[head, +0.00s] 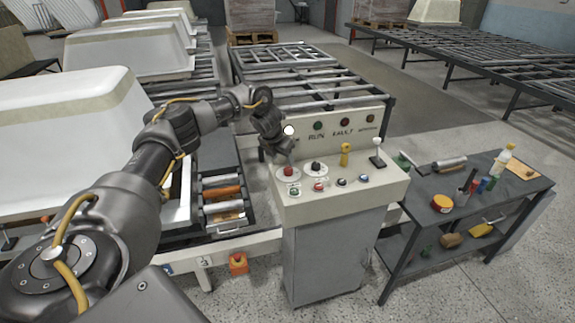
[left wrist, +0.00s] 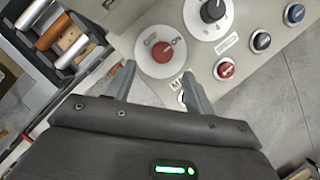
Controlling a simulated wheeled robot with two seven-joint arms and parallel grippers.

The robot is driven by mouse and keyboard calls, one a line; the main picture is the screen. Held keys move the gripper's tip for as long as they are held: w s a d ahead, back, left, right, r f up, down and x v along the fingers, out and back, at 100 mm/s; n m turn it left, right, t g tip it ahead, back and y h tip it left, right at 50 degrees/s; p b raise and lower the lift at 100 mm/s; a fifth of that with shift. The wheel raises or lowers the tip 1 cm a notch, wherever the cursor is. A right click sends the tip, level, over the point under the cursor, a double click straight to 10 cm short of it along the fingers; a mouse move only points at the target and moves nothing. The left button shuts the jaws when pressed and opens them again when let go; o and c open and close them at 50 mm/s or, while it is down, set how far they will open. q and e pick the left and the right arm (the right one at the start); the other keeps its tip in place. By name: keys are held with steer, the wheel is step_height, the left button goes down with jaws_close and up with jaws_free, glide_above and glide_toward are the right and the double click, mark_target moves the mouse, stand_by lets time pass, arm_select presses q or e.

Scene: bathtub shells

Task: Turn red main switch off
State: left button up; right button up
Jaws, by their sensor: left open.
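The red main switch (head: 289,171) is a round red knob on a white disc at the left end of the control panel (head: 385,190). The switch also shows in the left wrist view (left wrist: 163,52), with small lettering around it that I cannot read surely. My left gripper (head: 284,157) is over the panel's left end, close to the switch. In the left wrist view the gripper's two fingers (left wrist: 158,72) are apart and empty, pointing at the switch, with the knob just beyond the tips. Whether they touch it I cannot tell. My right gripper is not in view.
A black dial (left wrist: 212,10) on a white disc is beside the switch. Red and blue buttons, a yellow-topped lever (head: 345,150) and a white-knobbed lever (head: 377,155) share the panel. A cluttered dark workbench (head: 445,220) is on the right; tub shells (head: 75,130) are on the left.

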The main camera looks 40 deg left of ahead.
mark_target(288, 169)
arm_select(q)
steer(key=x, duration=0.5)
steer(key=shift+w+d+f+p, duration=0.2)
steer(key=shift+w+f+p, duration=0.1)
steer(key=shift+p, duration=0.1)
steer(key=shift+w+f, duration=0.1)
steer(key=shift+f, duration=0.4)
steer(key=c, duration=0.9)
steer(key=shift+c, duration=0.4)
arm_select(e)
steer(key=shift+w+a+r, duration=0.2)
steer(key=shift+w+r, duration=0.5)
